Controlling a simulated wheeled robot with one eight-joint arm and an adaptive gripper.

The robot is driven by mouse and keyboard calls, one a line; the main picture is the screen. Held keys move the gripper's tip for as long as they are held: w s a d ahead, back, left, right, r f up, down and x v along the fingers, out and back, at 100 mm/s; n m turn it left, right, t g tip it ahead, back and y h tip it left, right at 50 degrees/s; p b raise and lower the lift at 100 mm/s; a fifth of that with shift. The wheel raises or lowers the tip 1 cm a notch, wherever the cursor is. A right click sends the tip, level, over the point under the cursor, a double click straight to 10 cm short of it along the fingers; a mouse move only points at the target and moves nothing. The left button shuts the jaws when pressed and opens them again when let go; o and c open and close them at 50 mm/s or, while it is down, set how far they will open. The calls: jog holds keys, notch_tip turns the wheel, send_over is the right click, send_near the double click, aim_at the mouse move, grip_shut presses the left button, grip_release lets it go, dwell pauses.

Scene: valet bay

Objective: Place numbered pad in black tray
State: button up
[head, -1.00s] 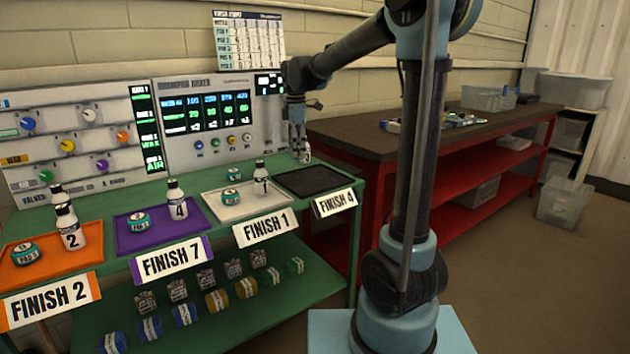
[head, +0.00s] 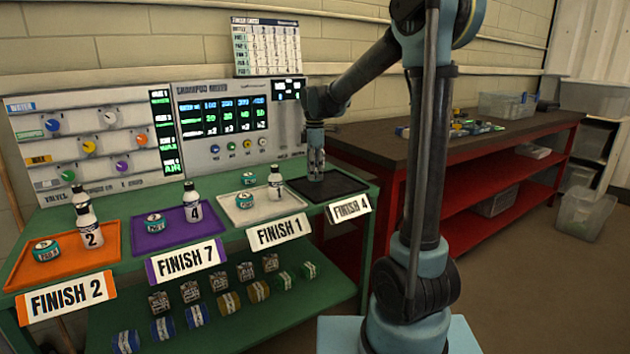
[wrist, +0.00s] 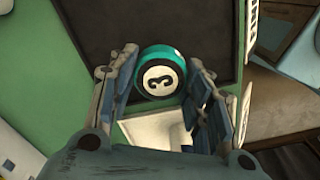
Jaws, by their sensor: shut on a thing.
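The black tray (head: 345,184) lies at the right end of the green bench, behind the FINISH 4 sign (head: 349,208). My gripper (head: 316,176) points down over its left part. In the wrist view, a round teal pad (wrist: 161,76) with a black 3 on its white face sits between the fingertips of my gripper (wrist: 162,82), which is shut on it. The dark tray floor (wrist: 215,28) shows behind the pad. I cannot tell whether the pad touches it. In the head view the fingers hide the pad.
A white tray (head: 296,204) with bottle 1 (head: 276,182) and a teal pad (head: 244,200) is just left. A purple tray (head: 170,238) and an orange tray (head: 68,268) stand farther left. The shampoo mixer panel (head: 238,120) rises behind. A red-framed workbench (head: 470,205) is at right.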

jog(key=shift+f, duration=1.6)
jog(key=o, duration=0.9)
jog(key=shift+c, duration=0.2)
